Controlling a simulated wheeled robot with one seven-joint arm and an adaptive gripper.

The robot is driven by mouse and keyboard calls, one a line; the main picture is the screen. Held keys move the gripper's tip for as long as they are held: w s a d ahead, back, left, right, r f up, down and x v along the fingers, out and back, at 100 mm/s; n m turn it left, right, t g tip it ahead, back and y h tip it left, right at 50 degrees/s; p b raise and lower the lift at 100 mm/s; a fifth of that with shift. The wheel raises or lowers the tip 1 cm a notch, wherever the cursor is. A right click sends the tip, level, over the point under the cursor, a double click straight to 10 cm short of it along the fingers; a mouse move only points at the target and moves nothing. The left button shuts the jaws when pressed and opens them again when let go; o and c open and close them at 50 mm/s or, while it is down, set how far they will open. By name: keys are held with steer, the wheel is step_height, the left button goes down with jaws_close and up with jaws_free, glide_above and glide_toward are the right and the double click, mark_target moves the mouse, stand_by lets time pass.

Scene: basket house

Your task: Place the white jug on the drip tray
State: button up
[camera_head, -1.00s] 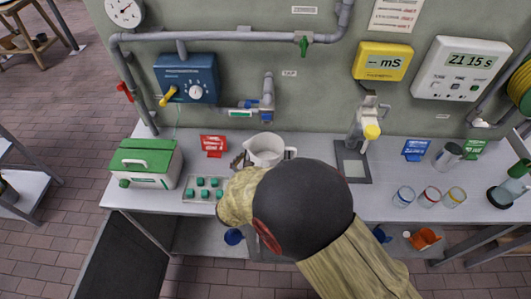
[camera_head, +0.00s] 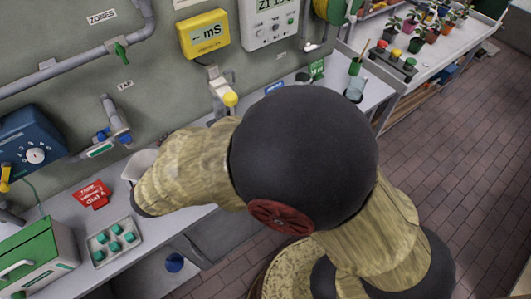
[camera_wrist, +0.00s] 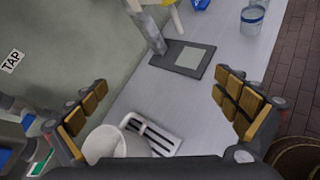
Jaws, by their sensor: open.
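The white jug (camera_head: 138,164) stands on the bench below the tap, partly hidden by my arm in the head view. In the wrist view the jug (camera_wrist: 100,143) shows at the lower left, its rim cut by my gripper's body. A pale tray with dark slots, the drip tray (camera_wrist: 163,140), lies just right of the jug, partly covered by it. I cannot tell whether the jug's base is on it. My gripper (camera_wrist: 160,80) is open, with nothing between its fingertips. The jug is near the left finger's base. The gripper is hidden in the head view.
A dark mat with a pale square (camera_wrist: 183,58) lies farther along the bench, under a dispenser. A tray of green-topped pieces (camera_head: 115,241), a red sign (camera_head: 92,194) and a green-lidded box (camera_head: 40,258) are left. The tap (camera_head: 118,125) juts from the wall.

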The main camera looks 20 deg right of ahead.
steer(key=s+d+r+m+g, duration=0.2)
steer(key=s+d+r+m, duration=0.15)
steer(key=d, duration=0.25)
steer(key=s+d+r+m+g, duration=0.1)
steer(key=s+d+r+m, duration=0.1)
steer(key=d+m, duration=0.3)
steer(key=s+d+r+m+g, duration=0.2)
steer(key=s+d+m, duration=0.15)
steer(key=d, duration=0.25)
steer(key=s+d+r+m+y, duration=0.1)
steer(key=s+r+m+y, duration=0.2)
steer(key=s+m, duration=0.3)
steer(key=s+r+m+y, duration=0.2)
steer(key=s+r+m, duration=0.1)
steer(key=s+m, duration=0.4)
steer(key=shift+s+d+r+y, duration=0.25)
steer(key=shift+d+r+y, duration=0.1)
steer(key=shift+d+y, duration=0.05)
steer(key=shift+f, duration=0.1)
step_height(320, 180, down, 3)
steer(key=b, duration=0.3)
steer(key=shift+r, duration=0.2)
steer(key=shift+c, duration=0.4)
